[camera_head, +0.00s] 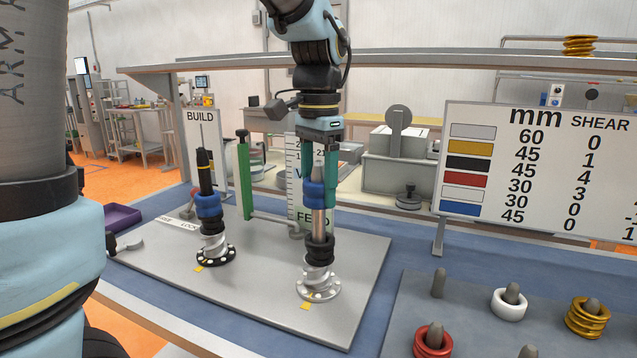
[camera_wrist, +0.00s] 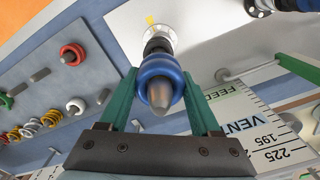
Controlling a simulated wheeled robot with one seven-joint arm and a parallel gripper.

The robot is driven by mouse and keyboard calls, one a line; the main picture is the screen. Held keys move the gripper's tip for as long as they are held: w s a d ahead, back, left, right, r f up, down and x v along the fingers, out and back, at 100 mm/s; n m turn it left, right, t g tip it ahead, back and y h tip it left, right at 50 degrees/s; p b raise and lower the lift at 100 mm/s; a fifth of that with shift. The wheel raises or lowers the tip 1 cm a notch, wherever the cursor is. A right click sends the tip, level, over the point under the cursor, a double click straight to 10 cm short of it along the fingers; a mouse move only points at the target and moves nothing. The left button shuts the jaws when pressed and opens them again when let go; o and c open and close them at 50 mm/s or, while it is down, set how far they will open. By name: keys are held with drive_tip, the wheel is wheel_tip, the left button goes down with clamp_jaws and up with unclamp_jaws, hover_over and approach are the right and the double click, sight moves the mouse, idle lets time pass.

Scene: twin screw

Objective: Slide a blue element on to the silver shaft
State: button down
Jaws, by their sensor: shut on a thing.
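My gripper (camera_head: 319,184) points down with its green fingers shut on a blue element (camera_head: 314,193). The element is around the upper part of the upright silver shaft (camera_head: 318,222), and the pointed tip shows above it. Bare shaft shows below, down to a black element (camera_head: 319,249) with pale pieces under it at the base. In the wrist view the blue element (camera_wrist: 158,68) sits between the fingers (camera_wrist: 162,92), with the grey shaft tip (camera_wrist: 160,96) through it. The right finger hides part of the background, and the element's far side is hidden.
A black-tipped shaft (camera_head: 204,165) with a blue element (camera_head: 208,205) stands left on the grey plate (camera_head: 260,310). A green post (camera_head: 244,180) and a ruler (camera_head: 293,165) stand behind. A rack at right holds red (camera_head: 433,341), white (camera_head: 509,304) and gold (camera_head: 587,318) elements.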

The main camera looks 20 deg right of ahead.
sight(318, 205)
drive_tip(key=shift+f+b, duration=1.1)
drive_tip(key=shift+f, duration=0.8)
unclamp_jaws()
drive_tip(key=shift+r, duration=0.1)
wheel_tip(318, 205, up, 11)
drive_tip(key=shift+f+b, duration=0.1)
drive_tip(key=shift+b, duration=0.3)
